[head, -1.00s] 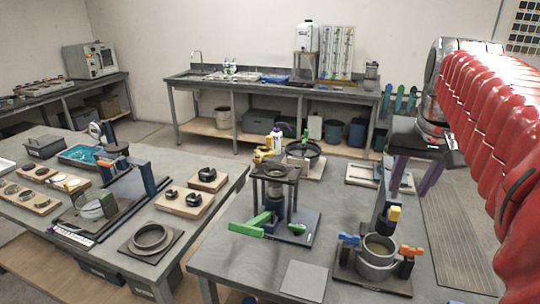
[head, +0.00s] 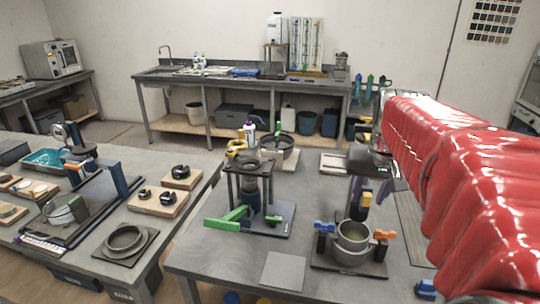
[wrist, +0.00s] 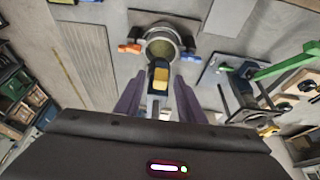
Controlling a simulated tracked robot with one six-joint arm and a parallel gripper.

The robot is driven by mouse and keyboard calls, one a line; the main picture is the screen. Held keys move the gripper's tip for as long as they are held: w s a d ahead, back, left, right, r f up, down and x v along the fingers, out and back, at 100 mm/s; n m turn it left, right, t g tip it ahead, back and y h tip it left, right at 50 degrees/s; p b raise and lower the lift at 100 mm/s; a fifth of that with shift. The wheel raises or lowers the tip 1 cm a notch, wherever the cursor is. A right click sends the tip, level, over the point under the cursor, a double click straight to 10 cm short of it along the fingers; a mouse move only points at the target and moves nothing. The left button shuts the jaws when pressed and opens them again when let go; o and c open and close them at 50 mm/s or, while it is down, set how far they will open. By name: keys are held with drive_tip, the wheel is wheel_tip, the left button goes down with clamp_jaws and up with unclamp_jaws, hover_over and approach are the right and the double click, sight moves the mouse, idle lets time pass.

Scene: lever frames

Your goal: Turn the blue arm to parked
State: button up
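On the front table's right side, a dark-based fixture (head: 350,262) holds a grey round cup (head: 354,238). A blue-topped clamp (head: 324,227) is on the cup's left and an orange-topped one (head: 385,235) on its right. My gripper (head: 370,190) is above and behind this fixture, fingers pointing down. In the wrist view its purple fingers (wrist: 157,100) are apart, with the yellow block (wrist: 159,76) seen between them; contact cannot be told. The blue (wrist: 190,57) and orange (wrist: 130,48) tops lie beyond the fingertips.
A green-handled stand (head: 250,200) is left of the fixture. A grey plate (head: 284,270) lies flat at the table's front. A black ring-shaped pan (head: 277,150) and yellow item (head: 237,148) are behind. A side table (head: 60,215) holds other fixtures.

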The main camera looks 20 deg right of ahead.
drive_tip(key=shift+c, duration=0.2)
clamp_jaws()
